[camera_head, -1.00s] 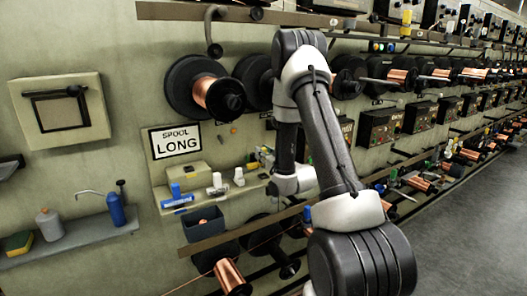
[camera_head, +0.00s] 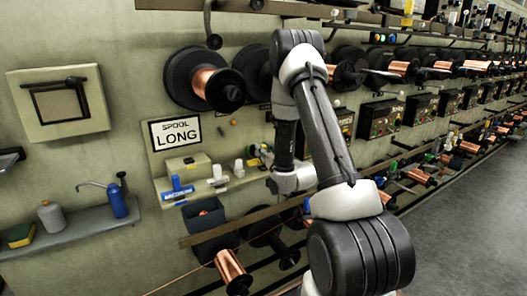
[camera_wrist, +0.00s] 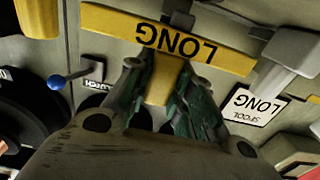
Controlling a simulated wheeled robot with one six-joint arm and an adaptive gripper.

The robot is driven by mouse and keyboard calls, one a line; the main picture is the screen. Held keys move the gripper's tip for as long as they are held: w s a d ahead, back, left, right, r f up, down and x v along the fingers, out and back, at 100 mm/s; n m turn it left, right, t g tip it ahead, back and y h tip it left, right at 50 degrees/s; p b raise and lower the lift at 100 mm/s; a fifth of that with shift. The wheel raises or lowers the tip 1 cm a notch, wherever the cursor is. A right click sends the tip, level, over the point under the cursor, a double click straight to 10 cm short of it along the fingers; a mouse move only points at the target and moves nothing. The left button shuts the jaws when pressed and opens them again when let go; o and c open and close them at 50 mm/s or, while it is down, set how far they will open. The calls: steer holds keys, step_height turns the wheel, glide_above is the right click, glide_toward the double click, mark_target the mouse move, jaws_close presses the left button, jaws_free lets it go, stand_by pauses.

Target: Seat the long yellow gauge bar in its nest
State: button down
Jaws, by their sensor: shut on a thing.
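The long yellow gauge bar (camera_wrist: 170,38) lies across the top of the wrist view, with LONG printed on it upside down. My gripper (camera_wrist: 160,92) is shut on the yellow stem below the bar's middle, one dark green finger on each side. The bar is clear of the wall panel behind it as far as I can tell. In the head view my gripper (camera_head: 262,152) is small, partly behind my arm, at the right end of a small wall shelf (camera_head: 222,186). I cannot make out the nest for certain.
The shelf holds a beige block (camera_head: 187,163), a blue piece (camera_head: 177,187) and white pieces. The SPOOL LONG sign (camera_head: 176,134) is above it. A dark bin (camera_head: 204,218) hangs below. Copper spools (camera_head: 213,88) jut out nearby. The floor at right is clear.

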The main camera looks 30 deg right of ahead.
steer(key=shift+f, duration=0.15)
steer(key=shift+f, duration=1)
steer(key=c, duration=1.2)
jaws_free()
steer(key=s, duration=0.7)
steer(key=shift+s+d, duration=0.1)
steer(key=shift+s, duration=0.15)
